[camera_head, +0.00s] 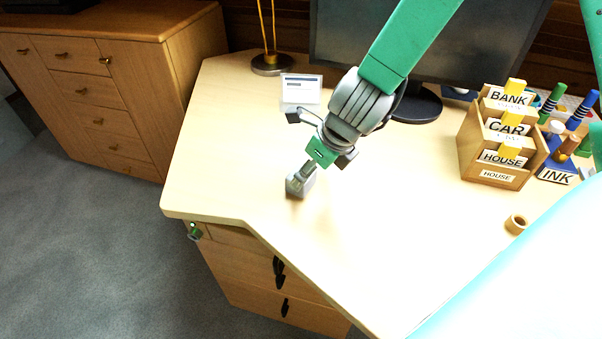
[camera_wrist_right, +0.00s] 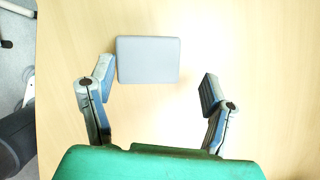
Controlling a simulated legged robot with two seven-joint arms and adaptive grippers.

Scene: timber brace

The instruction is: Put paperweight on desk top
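The paperweight (camera_head: 298,185) is a small grey block on the desk top (camera_head: 230,170), near its left front corner. In the right wrist view the paperweight (camera_wrist_right: 148,60) shows as a blue-grey rounded rectangle on the pale wood. My right gripper (camera_head: 320,142) comes down from the upper right, just behind the paperweight in the head view. In the wrist view my right gripper (camera_wrist_right: 158,88) is open, its fingers spread wide. The paperweight lies mostly ahead of the fingertips, closer to the left finger, with no clear contact. My left gripper is not in view.
A lamp base (camera_head: 271,64), a small card (camera_head: 301,88) and a monitor (camera_head: 430,45) stand at the back. A wooden card box (camera_head: 490,150), an ink stand (camera_head: 556,174) and a tape roll (camera_head: 516,224) are at the right. The middle of the desk is clear.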

